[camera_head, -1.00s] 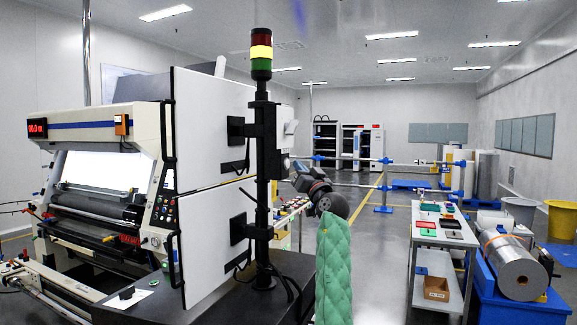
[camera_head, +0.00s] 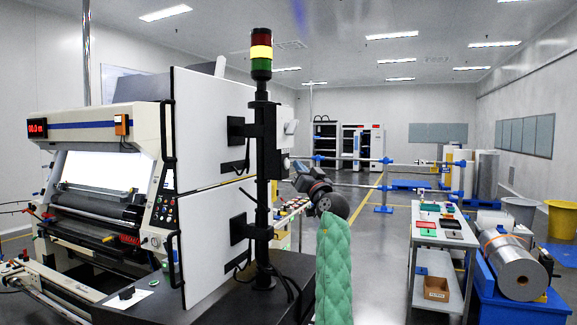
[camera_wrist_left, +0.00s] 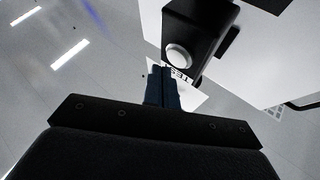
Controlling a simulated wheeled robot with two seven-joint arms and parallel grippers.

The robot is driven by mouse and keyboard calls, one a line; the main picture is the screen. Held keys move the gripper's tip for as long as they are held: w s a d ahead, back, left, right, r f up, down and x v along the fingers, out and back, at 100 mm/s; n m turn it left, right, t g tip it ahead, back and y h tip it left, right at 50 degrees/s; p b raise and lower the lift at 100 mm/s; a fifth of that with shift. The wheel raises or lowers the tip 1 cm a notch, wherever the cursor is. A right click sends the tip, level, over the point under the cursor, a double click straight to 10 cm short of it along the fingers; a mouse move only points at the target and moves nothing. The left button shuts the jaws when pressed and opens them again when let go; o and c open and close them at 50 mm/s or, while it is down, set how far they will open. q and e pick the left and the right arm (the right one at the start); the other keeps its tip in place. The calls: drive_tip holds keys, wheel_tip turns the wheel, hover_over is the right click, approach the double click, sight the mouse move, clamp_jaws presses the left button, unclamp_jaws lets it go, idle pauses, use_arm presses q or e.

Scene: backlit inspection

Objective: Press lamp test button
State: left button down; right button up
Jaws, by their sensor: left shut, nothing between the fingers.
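A round whitish button (camera_wrist_left: 180,57) sits on the end of a black box (camera_wrist_left: 200,28) in the left wrist view. Below it is a white label (camera_wrist_left: 180,76) with black letters, partly hidden by my fingers. My left gripper (camera_wrist_left: 161,72) is shut and empty, its fingertips just below the button in that picture; I cannot tell if they touch anything. In the head view my left gripper (camera_head: 297,167) is beside the black post (camera_head: 263,190), at the end of my green-sleeved arm. The signal tower (camera_head: 261,54) tops the post, its yellow segment looking bright. My right gripper is not in view.
White panels (camera_head: 213,120) of the inspection machine stand left of the post. A dark bench top (camera_head: 215,300) lies below. A white table (camera_head: 440,236) with small trays and a metal roll (camera_head: 517,270) stand at right. The grey floor between is clear.

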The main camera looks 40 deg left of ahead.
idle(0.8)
use_arm(q)
drive_tip(key=shift+s+a+b, duration=0.15)
drive_tip(key=shift+a+b, duration=0.25)
drive_tip(key=shift+b, duration=0.05)
